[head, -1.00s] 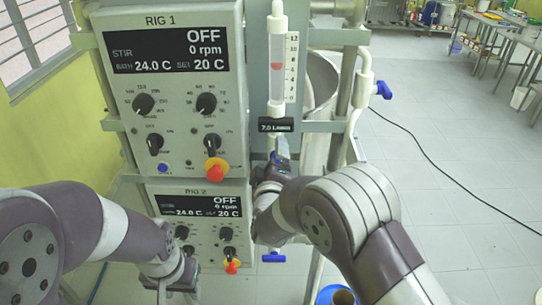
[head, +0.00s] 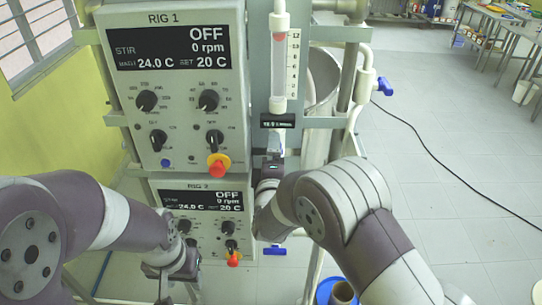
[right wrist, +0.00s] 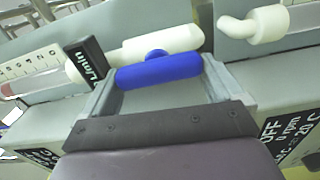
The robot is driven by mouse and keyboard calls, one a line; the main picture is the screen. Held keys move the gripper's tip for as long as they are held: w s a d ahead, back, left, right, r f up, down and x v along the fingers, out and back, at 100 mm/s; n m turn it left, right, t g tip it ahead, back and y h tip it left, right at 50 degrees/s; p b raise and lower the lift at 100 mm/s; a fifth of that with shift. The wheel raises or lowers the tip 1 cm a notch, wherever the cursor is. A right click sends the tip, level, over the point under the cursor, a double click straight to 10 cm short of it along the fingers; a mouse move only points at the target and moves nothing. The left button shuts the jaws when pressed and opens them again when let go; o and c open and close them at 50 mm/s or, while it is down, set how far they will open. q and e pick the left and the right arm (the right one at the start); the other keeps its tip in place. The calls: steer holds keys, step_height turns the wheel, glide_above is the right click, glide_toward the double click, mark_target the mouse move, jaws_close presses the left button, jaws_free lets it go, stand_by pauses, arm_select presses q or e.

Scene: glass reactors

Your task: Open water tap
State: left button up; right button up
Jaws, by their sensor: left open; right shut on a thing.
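The water tap has a blue bar handle (right wrist: 158,70) on a white pipe, seen in the right wrist view. My right gripper (right wrist: 158,75) is shut on this handle, with one finger at each end. In the head view my right gripper (head: 274,155) is below the flow meter (head: 278,62), and my own arm hides much of the tap. The meter's red float (head: 279,37) is near the top of its scale. My left gripper (head: 165,285) is open and empty, low at the left, beside the lower rig.
The RIG 1 panel (head: 178,80) and the RIG 2 panel (head: 200,220) both show OFF. Another blue handle (head: 384,86) is on the pipe at right, and one (head: 274,251) is lower down. A black cable (head: 435,155) crosses the open floor at right.

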steer(key=shift+w+d+r, duration=0.1)
steer(key=shift+r, duration=0.05)
steer(key=o, duration=0.7)
steer(key=shift+w+d+f, duration=0.2)
steer(key=shift+w, duration=0.05)
steer(key=shift+s+f, duration=0.1)
steer(key=shift+s, duration=0.05)
arm_select(q)
step_height(320, 180, down, 5)
steer(key=b, duration=0.4)
steer(key=shift+w+d+r+b, duration=0.15)
steer(key=shift+b, duration=0.15)
arm_select(e)
steer(key=s, duration=1.2)
steer(key=shift+s+a, duration=0.1)
steer(key=shift+s, duration=0.15)
